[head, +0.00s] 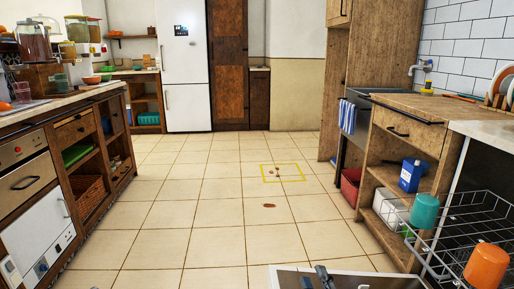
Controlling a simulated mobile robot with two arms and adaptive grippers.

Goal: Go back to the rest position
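The dark tip of my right gripper (320,278) shows at the bottom edge of the head view, over a grey panel with a pale rim (375,272). Most of the gripper is cut off by the frame, and its finger opening is unclear. I see nothing held in the part that shows. My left gripper is not in view.
A wire rack (452,235) at the lower right holds a teal cup (424,211) and an orange cup (486,266). Counters (60,105) line the left, and a wooden counter (425,104) stands right. The tiled floor between is open, with a yellow square outline (283,181) and a reddish spot (269,206).

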